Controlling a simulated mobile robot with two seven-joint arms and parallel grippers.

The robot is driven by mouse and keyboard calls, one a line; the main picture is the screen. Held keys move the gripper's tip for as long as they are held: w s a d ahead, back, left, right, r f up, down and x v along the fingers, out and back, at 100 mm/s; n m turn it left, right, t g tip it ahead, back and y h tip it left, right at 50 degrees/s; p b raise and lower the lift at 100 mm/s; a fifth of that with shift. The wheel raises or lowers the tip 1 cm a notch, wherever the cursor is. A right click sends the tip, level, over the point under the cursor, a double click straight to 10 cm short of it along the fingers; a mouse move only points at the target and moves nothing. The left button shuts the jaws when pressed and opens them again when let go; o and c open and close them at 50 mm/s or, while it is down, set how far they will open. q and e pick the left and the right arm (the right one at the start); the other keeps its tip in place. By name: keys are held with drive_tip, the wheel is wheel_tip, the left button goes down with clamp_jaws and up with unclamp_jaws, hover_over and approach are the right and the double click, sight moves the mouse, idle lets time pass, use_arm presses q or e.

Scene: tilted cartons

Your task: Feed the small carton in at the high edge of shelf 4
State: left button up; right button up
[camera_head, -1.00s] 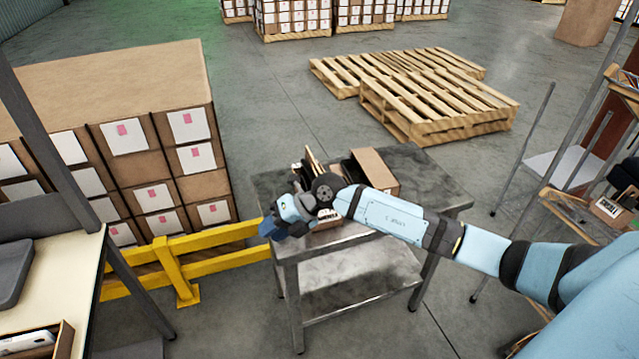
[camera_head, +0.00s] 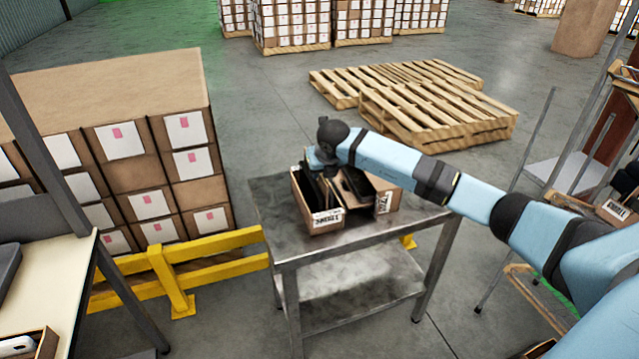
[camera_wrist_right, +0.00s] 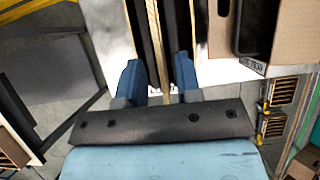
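Two small open cartons stand on a grey metal table (camera_head: 265,210). The left carton (camera_head: 325,222) has a white label and dark contents. The right carton (camera_head: 384,200) also holds something dark, and shows in the wrist view (camera_wrist_right: 289,40). My right gripper (camera_wrist_right: 158,78) is over the left carton. Its two blue fingers are apart, with a thin brown upright edge and dark items between them. I cannot tell whether the fingers touch anything. In the head view my wrist partly hides the right gripper (camera_head: 318,162). I cannot tell which level is shelf 4. My left gripper is not in view.
A rack (camera_head: 600,120) with cartons is at the right edge. A yellow rail (camera_head: 210,245) and stacked boxes (camera_head: 130,120) are left of the table. Wooden pallets (camera_head: 435,115) lie behind it. A workbench (camera_head: 50,270) is at the lower left.

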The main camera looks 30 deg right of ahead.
sight(321, 175)
drive_tip(key=shift+b+x, duration=0.85)
drive_tip(key=shift+x, duration=0.4)
drive_tip(key=shift+f, duration=0.3)
drive_tip(key=shift+w+f+b, duration=0.1)
drive_tip(key=shift+w+b, duration=0.1)
drive_tip(key=shift+b, duration=0.15)
drive_tip(key=c, duration=0.5)
clamp_jaws()
